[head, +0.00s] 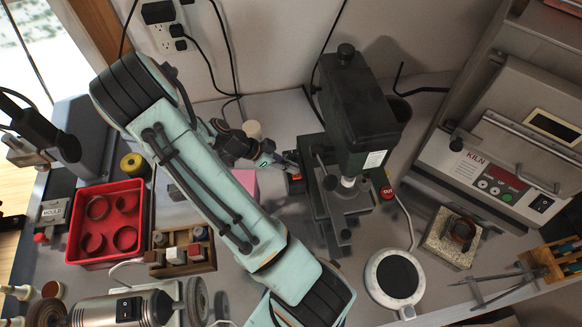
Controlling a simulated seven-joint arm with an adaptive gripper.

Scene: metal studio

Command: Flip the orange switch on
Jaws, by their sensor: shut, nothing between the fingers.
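A small dark block with an orange-red part, seemingly the orange switch (296,177), sits on the bench at the left side of the dark drill press. It is tiny and partly covered, so I cannot tell which way it is set. My gripper (284,163) is shut and empty. It reaches in from the left, its fingertips right at the upper left of the orange part. I cannot tell whether they touch it.
The drill press (362,125) stands close right of my gripper. A pink block (244,182) and a cream cylinder (252,130) are nearby. A red tray (106,222) holds several rings at left. A kiln (500,165) stands at right, a round plate (394,277) in front.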

